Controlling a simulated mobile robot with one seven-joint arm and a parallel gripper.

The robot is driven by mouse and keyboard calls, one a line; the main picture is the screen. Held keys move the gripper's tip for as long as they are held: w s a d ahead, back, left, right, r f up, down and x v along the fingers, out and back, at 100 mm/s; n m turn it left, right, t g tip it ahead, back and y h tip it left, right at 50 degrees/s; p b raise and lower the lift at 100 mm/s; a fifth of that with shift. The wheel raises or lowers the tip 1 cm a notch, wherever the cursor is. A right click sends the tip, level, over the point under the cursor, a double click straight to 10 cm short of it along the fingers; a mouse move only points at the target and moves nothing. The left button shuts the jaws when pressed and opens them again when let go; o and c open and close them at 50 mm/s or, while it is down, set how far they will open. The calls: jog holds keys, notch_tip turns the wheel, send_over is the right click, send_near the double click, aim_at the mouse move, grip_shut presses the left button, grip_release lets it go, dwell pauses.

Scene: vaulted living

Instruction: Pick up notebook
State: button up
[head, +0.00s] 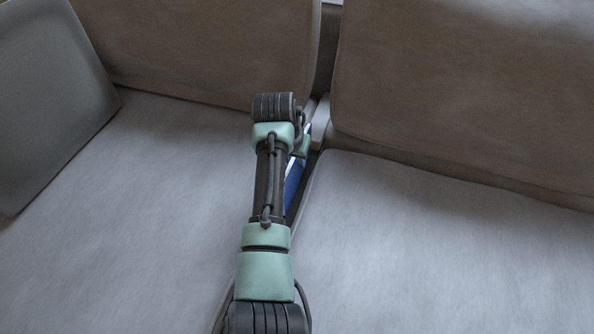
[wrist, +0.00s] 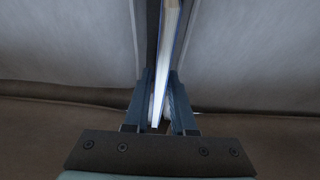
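The notebook (wrist: 168,40) stands on edge in the narrow gap between two sofa seat cushions. It has a blue cover and pale page edges. In the head view, a strip of its blue cover (head: 294,182) shows to the right of my arm; the rest is hidden by the arm and the cushions. In the wrist view, my gripper (wrist: 161,98) has one finger on each side of the notebook's near end. The fingers are close together and appear to press on both its faces. The notebook is still in the gap.
The left seat cushion (head: 130,200) and right seat cushion (head: 430,250) flank the gap closely. Brown back cushions (head: 200,45) rise behind it. A grey pillow (head: 50,100) leans at the far left. The seat tops are otherwise clear.

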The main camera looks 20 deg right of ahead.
jog(key=b+x, duration=0.2)
jog(key=x, duration=0.1)
jog(key=shift+f, duration=0.35)
jog(key=shift+d, duration=0.1)
jog(key=shift+c, duration=0.3)
grip_shut()
jog(key=shift+r, duration=0.1)
dwell(0.7)
